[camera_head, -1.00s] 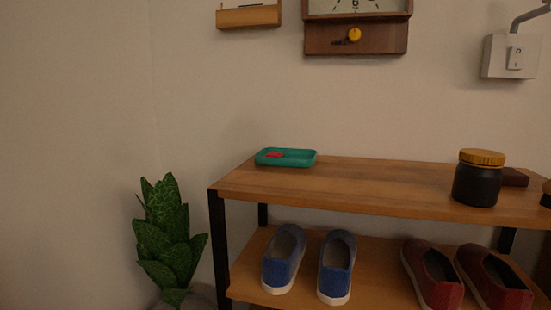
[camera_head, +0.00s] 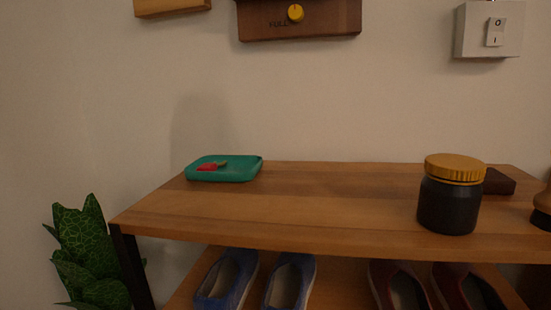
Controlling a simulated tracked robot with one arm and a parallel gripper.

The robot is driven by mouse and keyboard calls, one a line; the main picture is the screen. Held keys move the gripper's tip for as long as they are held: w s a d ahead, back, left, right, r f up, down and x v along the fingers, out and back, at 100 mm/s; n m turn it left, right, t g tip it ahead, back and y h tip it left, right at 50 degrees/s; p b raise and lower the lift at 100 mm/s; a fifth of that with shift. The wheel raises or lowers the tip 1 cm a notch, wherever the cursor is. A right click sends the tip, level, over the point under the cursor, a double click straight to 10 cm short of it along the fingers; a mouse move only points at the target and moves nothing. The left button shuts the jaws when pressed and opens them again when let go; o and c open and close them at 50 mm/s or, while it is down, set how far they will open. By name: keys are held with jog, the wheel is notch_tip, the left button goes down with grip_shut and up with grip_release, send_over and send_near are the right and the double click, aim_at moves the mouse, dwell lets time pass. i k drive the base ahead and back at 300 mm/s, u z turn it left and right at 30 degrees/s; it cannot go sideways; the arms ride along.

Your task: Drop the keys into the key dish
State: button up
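A shallow green dish (camera_head: 240,172) sits at the back left of the wooden shelf top. A small red item with a greenish-grey part (camera_head: 208,167) lies in the dish; it may be the keys, but it is too small to tell. My gripper is not in view, so I cannot see whether it is open or what it holds.
The shelf top (camera_head: 300,215) is clear between the dish and a black jar with a yellow lid (camera_head: 449,205). A dark block (camera_head: 498,182) lies behind the jar. Blue shoes (camera_head: 228,280) and red shoes (camera_head: 398,285) stand below. A plant (camera_head: 88,255) is at left.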

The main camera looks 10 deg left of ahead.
aim_at(232, 170)
jog(key=i, duration=1.45)
jog(key=u, duration=0.45)
